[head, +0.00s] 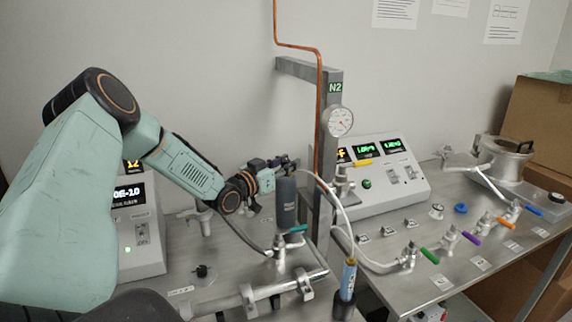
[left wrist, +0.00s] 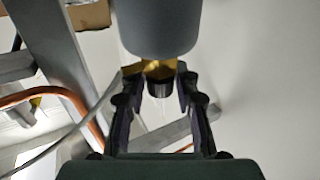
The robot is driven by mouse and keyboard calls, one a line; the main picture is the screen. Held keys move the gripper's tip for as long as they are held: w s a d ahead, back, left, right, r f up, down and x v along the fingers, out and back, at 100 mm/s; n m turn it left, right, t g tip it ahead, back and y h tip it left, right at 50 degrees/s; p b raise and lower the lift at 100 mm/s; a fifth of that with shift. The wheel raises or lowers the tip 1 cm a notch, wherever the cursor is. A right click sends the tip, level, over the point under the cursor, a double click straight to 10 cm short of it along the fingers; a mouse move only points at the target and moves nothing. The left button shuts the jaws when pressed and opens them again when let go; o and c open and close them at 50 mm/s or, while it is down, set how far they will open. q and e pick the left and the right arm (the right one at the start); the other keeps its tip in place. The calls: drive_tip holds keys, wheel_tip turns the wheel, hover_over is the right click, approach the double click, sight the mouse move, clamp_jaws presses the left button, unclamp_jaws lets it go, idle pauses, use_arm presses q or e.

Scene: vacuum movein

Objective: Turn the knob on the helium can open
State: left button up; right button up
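The helium can appears to be the dark grey cylinder (head: 286,205) standing upright by the metal post in the head view. In the left wrist view the grey can (left wrist: 160,25) fills the top, with a brass valve (left wrist: 158,67) and a small black knob (left wrist: 158,89). My left gripper (head: 284,165) is at the top of the can. In the left wrist view its two fingers (left wrist: 158,77) stand apart on either side of the valve and knob, with visible gaps beside the knob. The valve is too small to make out in the head view. My right gripper is not in view.
A grey post (head: 327,150) with a copper pipe (head: 319,90) and round gauge (head: 340,121) stands right beside the can. A control box (head: 385,185) and several coloured-handled valves are to the right.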

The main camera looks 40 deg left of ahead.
use_arm(q)
clamp_jaws()
drive_tip(key=shift+m+h, duration=0.3)
drive_tip(key=shift+h, duration=0.2)
drive_tip(key=shift+m+g+h+p, duration=0.35)
drive_tip(key=shift+m+h, duration=0.75)
drive_tip(key=shift+h, duration=0.6)
drive_tip(key=shift+w, duration=0.1)
drive_tip(key=shift+o, duration=2.3)
unclamp_jaws()
drive_tip(key=shift+a, duration=0.1)
